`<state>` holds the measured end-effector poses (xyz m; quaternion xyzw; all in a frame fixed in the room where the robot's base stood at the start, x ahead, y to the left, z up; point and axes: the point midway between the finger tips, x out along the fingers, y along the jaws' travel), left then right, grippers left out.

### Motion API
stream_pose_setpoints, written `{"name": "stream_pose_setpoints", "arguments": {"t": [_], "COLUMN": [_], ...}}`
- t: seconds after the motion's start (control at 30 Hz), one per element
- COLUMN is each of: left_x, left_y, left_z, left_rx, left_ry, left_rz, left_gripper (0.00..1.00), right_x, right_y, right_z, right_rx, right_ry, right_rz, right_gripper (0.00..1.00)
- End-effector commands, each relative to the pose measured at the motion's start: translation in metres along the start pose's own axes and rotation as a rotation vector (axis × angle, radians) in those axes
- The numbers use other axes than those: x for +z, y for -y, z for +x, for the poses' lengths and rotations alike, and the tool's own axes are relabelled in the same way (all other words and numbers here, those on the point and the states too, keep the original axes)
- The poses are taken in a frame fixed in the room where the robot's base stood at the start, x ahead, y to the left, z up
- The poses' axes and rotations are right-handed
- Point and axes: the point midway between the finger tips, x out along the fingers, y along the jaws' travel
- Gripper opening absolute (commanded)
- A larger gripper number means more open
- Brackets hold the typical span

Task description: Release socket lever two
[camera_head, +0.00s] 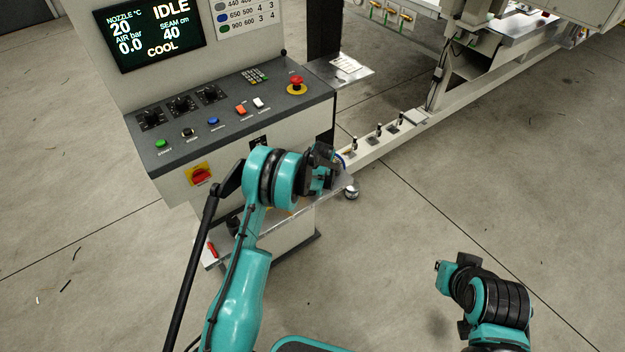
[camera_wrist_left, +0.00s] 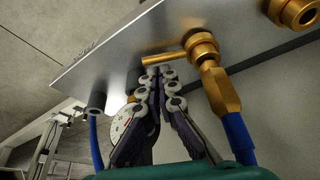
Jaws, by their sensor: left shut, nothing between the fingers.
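In the left wrist view a brass fitting (camera_wrist_left: 205,52) with a rod-like brass lever (camera_wrist_left: 163,59) sits at a grey metal plate (camera_wrist_left: 125,50), with a blue hose (camera_wrist_left: 238,135) below it. Which numbered lever this is, I cannot tell. My left gripper (camera_wrist_left: 158,72) is shut and empty, its fingertips close to the lever's free end; whether they touch is unclear. In the head view my left gripper (camera_head: 325,172) is at the right end of the console's lower shelf, largely hidden by its own wrist. My right gripper (camera_head: 446,276) hangs over bare floor; its fingers are not clear.
Another brass fitting (camera_wrist_left: 298,12) is at upper right of the wrist view, and a round gauge (camera_wrist_left: 122,122) is partly behind my fingers. The console (camera_head: 235,110) stands close behind my left arm. A low beam (camera_head: 405,128) carries several small upright parts. Floor at right is open.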

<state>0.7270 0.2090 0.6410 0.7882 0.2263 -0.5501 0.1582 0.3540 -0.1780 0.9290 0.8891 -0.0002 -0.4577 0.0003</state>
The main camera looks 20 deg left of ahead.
Motion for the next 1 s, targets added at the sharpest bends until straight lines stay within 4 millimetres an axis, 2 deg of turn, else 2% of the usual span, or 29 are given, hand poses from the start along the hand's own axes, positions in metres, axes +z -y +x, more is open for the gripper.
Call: {"name": "stream_pose_setpoints", "arguments": {"t": [0.43, 1.0], "left_x": [0.0009, 0.0054], "left_y": [-0.0003, -0.0013], "left_z": [0.0008, -0.0009], "left_rx": [0.001, 0.036], "left_ry": [0.000, 0.000], "left_rz": [0.004, 0.095], "left_gripper": [0.00, 0.00], "right_x": [0.0001, 0.0001], "right_y": [0.0000, 0.0000], "right_z": [0.0002, 0.0002], "right_rx": [0.000, 0.000], "right_ry": [0.000, 0.000], "right_rz": [0.000, 0.000], "right_gripper": [0.00, 0.00]}}
